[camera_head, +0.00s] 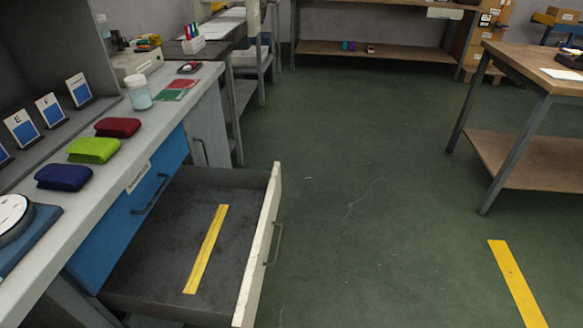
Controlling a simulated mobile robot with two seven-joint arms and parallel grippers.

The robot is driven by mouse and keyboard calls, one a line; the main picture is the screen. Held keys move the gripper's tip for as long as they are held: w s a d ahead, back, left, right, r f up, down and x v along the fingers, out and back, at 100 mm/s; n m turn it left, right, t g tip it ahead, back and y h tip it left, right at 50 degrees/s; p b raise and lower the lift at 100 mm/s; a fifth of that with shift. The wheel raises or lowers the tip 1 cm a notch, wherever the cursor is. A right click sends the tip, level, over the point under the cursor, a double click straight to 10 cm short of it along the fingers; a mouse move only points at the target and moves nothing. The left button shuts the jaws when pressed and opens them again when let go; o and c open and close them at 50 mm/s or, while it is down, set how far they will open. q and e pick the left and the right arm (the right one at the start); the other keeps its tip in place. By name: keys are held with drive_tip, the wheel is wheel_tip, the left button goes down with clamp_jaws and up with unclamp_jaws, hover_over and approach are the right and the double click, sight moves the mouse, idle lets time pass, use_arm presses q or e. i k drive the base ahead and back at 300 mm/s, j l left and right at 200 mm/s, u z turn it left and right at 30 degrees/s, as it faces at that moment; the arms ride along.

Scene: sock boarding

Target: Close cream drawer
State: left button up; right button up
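The cream drawer (256,254) is pulled out from under the worktop at the lower left. Its cream front faces right and carries a grey bar handle (274,245). Inside, the dark drawer floor is bare except for a yellow strip (206,249) lying lengthwise. A blue drawer front (140,200) with its own handle is above the open drawer and sits against the cabinet. Neither of my grippers shows in the head view.
On the worktop (118,160) lie red (117,127), green (93,150) and blue (63,177) folded cloths, near a white jar (138,92). The green floor (380,190) right of the drawer is clear up to a wooden table (530,68).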

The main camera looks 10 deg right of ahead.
sight(149, 278)
drive_tip(key=i+l+u, duration=0.45)
drive_tip(key=l, duration=0.15)
drive_tip(key=i+u, duration=0.15)
drive_tip(key=u, duration=0.2)
drive_tip(key=i+l+u, duration=0.1)
drive_tip(key=u, duration=0.25)
drive_tip(key=i, duration=0.1)
